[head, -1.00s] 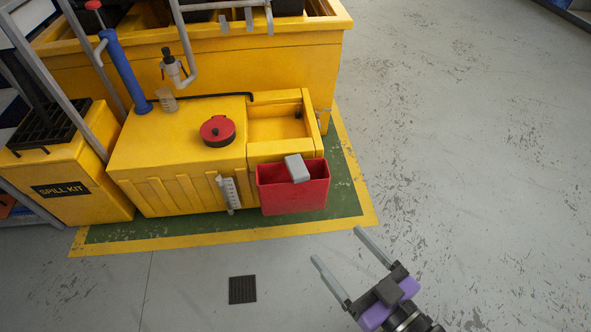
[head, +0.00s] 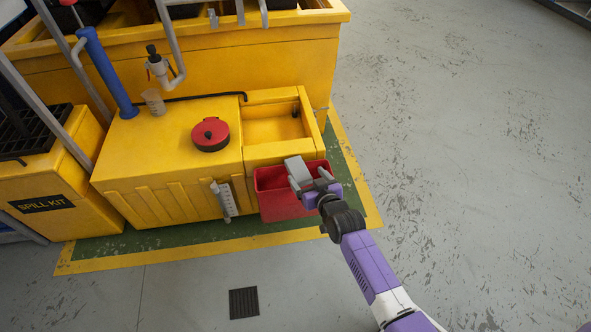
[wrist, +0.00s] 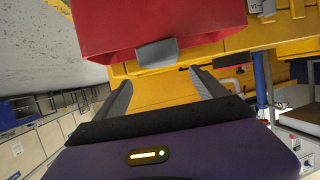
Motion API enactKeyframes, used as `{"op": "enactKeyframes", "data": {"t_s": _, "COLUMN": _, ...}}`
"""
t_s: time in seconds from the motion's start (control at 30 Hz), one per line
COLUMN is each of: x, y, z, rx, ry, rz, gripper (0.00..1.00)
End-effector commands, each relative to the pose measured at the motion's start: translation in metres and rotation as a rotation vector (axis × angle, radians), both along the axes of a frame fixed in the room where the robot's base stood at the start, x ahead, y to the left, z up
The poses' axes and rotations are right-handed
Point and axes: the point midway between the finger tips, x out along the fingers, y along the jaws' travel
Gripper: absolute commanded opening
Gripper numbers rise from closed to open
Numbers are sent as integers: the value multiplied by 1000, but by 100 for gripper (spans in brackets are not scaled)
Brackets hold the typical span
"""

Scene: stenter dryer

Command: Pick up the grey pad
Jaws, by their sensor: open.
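The grey pad (head: 296,167) is a small light grey block at the top of the red bin (head: 272,197). It also shows in the wrist view (wrist: 157,53), at the edge of the red bin (wrist: 150,22). My gripper (head: 309,180) is at the bin's right part, close to the pad, and partly covers it. In the wrist view, my gripper (wrist: 161,79) is open with nothing between its fingers. The pad lies just beyond the fingertips, roughly midway between them. Contact with the pad cannot be seen.
The red bin hangs on or stands against the yellow spill unit (head: 160,155) with its red cap (head: 210,134). A yellow spill kit box (head: 50,185) is at the left. A dark floor grate (head: 243,302) lies in front. The floor at right is clear.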

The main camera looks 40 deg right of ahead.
Motion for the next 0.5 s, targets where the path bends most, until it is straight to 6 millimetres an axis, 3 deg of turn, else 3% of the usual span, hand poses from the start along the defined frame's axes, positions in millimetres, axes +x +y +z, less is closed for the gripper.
{"op": "enactKeyframes", "data": {"t_s": 0.13, "x": 5, "y": 0, "z": -11, "rx": 2, "ry": 25, "rz": 9, "gripper": 82}}
{"op": "enactKeyframes", "data": {"t_s": 0.5, "x": 42, "y": -13, "z": -29, "rx": 1, "ry": 22, "rz": 10, "gripper": 82}}
